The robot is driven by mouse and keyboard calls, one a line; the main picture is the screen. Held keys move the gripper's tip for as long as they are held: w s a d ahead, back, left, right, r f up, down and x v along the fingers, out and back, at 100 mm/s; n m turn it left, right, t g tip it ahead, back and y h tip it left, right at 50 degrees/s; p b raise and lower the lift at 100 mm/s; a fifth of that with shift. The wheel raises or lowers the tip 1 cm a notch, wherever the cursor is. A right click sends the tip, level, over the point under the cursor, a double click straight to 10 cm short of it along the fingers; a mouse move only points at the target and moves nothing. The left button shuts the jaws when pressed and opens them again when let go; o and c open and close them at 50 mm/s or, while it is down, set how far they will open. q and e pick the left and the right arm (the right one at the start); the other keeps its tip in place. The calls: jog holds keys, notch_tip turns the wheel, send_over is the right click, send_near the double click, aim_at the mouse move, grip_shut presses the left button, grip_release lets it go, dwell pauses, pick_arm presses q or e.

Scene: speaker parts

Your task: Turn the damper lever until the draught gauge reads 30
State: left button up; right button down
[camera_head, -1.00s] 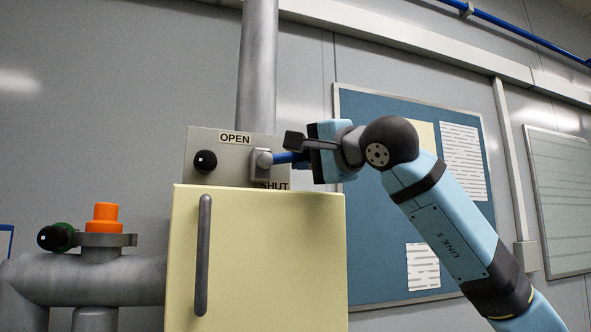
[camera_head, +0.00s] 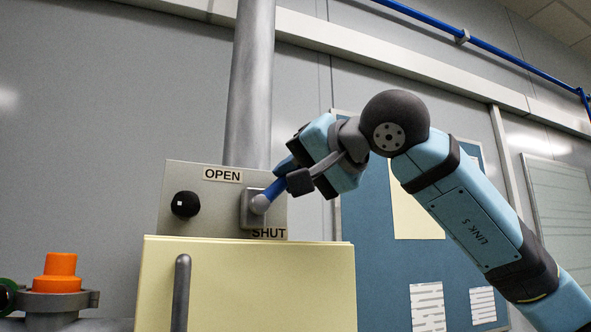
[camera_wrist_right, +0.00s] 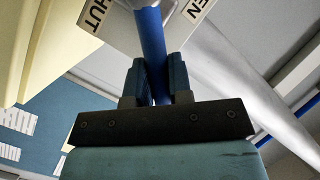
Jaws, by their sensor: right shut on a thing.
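My right gripper (camera_head: 291,174) is shut on the handle's outer part. In the right wrist view the blue handle (camera_wrist_right: 150,35) runs between the two fingers (camera_wrist_right: 157,80) of this gripper. I make out no draught gauge face or reading in either view. My left gripper is not in view.
A black knob (camera_head: 185,204) with a white mark sits left of the lever. A cream cabinet (camera_head: 250,285) with a grey handle stands below. A grey pipe (camera_head: 251,90) rises behind the panel. An orange cap (camera_head: 60,270) tops a fitting at lower left. A blue board (camera_head: 375,270) hangs behind my arm.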

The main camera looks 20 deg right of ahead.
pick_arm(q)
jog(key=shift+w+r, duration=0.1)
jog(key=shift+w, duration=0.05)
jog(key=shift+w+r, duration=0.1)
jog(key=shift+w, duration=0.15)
pick_arm(e)
jog(key=c, duration=1)
grip_release()
jog(key=shift+c, duration=0.2)
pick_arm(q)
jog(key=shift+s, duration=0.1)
pick_arm(e)
jog(key=shift+s, duration=0.25)
pick_arm(q)
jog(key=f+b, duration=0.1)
jog(key=b, duration=0.1)
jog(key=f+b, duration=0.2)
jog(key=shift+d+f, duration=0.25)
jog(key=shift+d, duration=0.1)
pick_arm(e)
jog(key=v, duration=1.3)
jog(key=shift+s, duration=0.2)
